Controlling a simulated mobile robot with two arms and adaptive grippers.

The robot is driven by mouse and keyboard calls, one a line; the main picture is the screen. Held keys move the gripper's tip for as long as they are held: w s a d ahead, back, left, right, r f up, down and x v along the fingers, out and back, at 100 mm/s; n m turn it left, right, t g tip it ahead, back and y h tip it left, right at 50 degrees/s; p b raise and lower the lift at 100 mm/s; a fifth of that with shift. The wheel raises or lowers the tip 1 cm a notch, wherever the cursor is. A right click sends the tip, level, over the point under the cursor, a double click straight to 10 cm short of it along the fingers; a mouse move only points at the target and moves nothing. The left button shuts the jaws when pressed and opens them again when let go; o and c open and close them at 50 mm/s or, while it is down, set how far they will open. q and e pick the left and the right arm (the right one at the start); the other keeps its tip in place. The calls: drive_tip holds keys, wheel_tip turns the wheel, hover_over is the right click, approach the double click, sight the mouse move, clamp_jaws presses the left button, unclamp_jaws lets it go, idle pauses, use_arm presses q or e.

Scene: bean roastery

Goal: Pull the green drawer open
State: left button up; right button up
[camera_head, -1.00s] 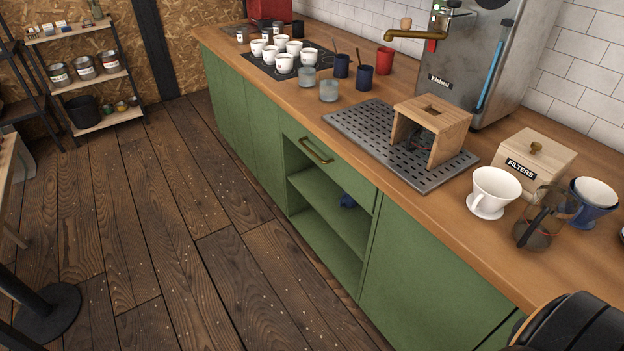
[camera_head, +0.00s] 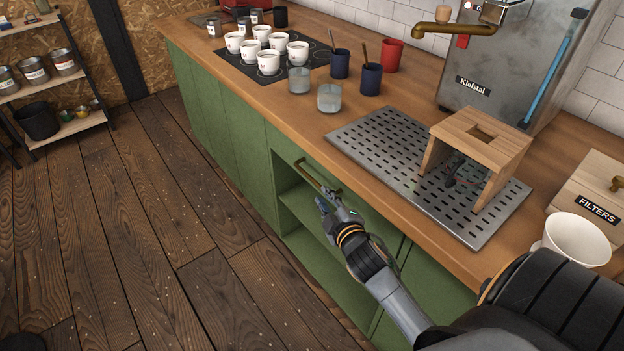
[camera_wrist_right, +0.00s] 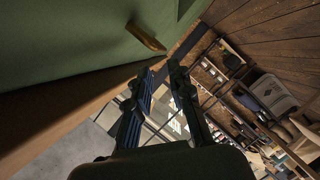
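The green drawer (camera_head: 376,222) is the top front of the open-shelf section, just under the wooden counter edge. It looks closed, flush with the cabinet. Its brass handle (camera_head: 314,175) is a bar on the front. My right gripper (camera_head: 328,198) is in front of the drawer, close below the handle in the head view. In the right wrist view the two fingers (camera_wrist_right: 160,74) are spread with empty space between them. The handle (camera_wrist_right: 147,37) shows there beyond the fingertips, to the upper left, apart from them. My left gripper is not in view.
Open shelves (camera_head: 318,240) lie below the drawer. On the counter above are a metal drip tray (camera_head: 375,142) with a wooden stand (camera_head: 487,135), glass cups (camera_head: 329,98), blue mugs (camera_head: 371,79) and several white cups (camera_head: 268,62). The floor (camera_head: 150,220) before the cabinet is clear.

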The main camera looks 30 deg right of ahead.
sight(314, 182)
drive_tip(key=x, duration=0.9)
drive_tip(key=shift+w+d+f, duration=0.1)
drive_tip(key=shift+w+f, duration=0.15)
drive_tip(key=shift+w, duration=0.1)
drive_tip(key=shift+w+d+f, duration=0.1)
drive_tip(key=shift+w, duration=0.35)
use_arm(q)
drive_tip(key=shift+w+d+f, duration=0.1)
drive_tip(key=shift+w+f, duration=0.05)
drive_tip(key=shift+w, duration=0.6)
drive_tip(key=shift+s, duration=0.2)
use_arm(e)
clamp_jaws()
